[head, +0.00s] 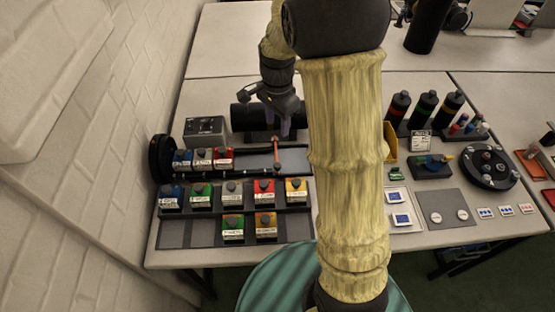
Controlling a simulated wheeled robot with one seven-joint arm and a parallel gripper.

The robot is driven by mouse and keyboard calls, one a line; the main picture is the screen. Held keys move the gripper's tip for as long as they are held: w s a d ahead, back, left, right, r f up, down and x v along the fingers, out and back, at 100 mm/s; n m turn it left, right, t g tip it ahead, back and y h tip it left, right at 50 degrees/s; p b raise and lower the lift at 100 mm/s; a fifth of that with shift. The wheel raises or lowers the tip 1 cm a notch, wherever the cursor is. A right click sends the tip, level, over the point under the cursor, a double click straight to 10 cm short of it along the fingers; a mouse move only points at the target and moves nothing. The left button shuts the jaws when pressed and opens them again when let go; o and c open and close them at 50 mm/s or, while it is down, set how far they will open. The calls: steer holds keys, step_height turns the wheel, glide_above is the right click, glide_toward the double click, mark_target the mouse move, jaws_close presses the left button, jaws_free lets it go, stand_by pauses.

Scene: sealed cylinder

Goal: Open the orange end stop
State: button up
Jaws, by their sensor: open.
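The orange end stop (277,154) shows as a thin orange bar standing across the right part of a dark rail (252,160) with a small dark knob at its lower end. My gripper (277,122) is open and points down just behind the end stop's upper end, in front of a black lying cylinder (240,118). It appears empty. I cannot tell whether a finger touches the bar. My own arm covers the area right of the end stop.
Blue, white and red labelled blocks (203,158) sit at the rail's left. More coloured blocks (232,193) stand in rows nearer. A grey box (205,130) is left of the cylinder. Bottles (424,109) and a dark round plate (489,167) stand right. A wall borders the left.

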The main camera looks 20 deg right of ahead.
mark_target(278, 165)
step_height(278, 165, down, 18)
steer(key=shift+r+p, duration=0.25)
steer(key=shift+p, duration=0.75)
steer(key=shift+r, duration=0.1)
jaws_close()
